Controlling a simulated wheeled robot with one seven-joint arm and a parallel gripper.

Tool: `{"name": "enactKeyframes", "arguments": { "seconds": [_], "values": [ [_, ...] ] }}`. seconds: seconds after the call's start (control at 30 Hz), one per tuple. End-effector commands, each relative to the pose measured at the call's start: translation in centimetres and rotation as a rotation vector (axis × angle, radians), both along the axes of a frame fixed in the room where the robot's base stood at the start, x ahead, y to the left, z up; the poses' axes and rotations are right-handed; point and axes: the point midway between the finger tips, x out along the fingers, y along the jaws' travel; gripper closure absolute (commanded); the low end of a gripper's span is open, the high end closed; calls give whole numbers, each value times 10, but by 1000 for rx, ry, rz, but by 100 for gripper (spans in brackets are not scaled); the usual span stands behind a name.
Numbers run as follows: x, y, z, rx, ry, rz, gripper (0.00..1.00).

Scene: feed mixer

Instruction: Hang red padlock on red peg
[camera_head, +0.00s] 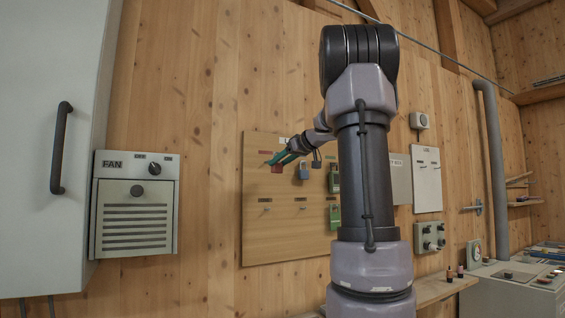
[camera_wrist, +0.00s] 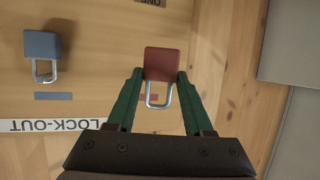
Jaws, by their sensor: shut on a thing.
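The red padlock (camera_wrist: 165,63) is between the two green fingers of my gripper (camera_wrist: 160,74), its silver shackle pointing toward the lower edge of the wrist view. In the head view the red padlock (camera_head: 277,169) shows just below my gripper (camera_head: 279,159), in front of the upper left of the wooden lock-out board (camera_head: 290,238). A red label (camera_wrist: 149,97) on the board shows beside and through the shackle. The red peg cannot be made out clearly; the padlock and fingers may hide it. I cannot tell whether the shackle touches a peg.
A blue padlock (camera_wrist: 42,45) hangs beside it, above a blue label (camera_wrist: 53,96); it also shows in the head view (camera_head: 304,173). A dark padlock (camera_head: 316,163) and green padlocks (camera_head: 334,181) hang further right. Lower pegs (camera_head: 266,209) look bare. A fan box (camera_head: 135,205) is left.

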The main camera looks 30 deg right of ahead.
Motion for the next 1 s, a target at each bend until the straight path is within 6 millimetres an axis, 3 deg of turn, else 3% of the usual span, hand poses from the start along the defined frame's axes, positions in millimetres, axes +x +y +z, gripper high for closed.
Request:
{"name": "enactKeyframes", "arguments": {
  "seconds": [1.0],
  "values": [
    [61,2,-5,2,-1,1,100]
  ]
}}
